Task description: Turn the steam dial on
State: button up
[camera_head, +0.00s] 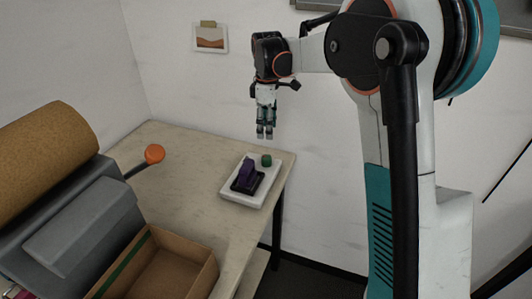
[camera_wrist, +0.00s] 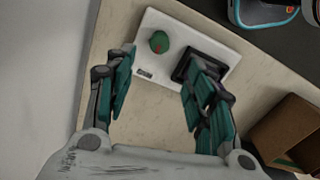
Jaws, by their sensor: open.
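A small round green dial (camera_head: 266,160) sits on a white panel (camera_head: 233,194) near the back right corner of the table. The green dial also shows in the wrist view (camera_wrist: 159,42), with a small reddish mark on its top. Beside it on the panel stands a purple lever-like piece (camera_head: 247,172) on a black base (camera_head: 243,186). In the wrist view the black base (camera_wrist: 207,58) is partly hidden by the right finger. My gripper (camera_head: 264,135) is open and empty, pointing down above the panel and apart from it. Its fingers (camera_wrist: 156,82) are spread in the wrist view.
A grey machine (camera_head: 85,225) with a brown roll (camera_head: 45,143) and an orange-knobbed lever (camera_head: 154,154) stands on the left. A cardboard box (camera_head: 185,278) is at the table's front. The wall is close behind the table; bare tabletop lies left of the panel.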

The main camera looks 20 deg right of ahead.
aim_at(267, 157)
notch_tip(267, 157, down, 12)
jog(key=b, duration=0.3)
jog(key=shift+b, duration=0.3)
jog(key=shift+c, duration=0.3)
jog(key=c, duration=1)
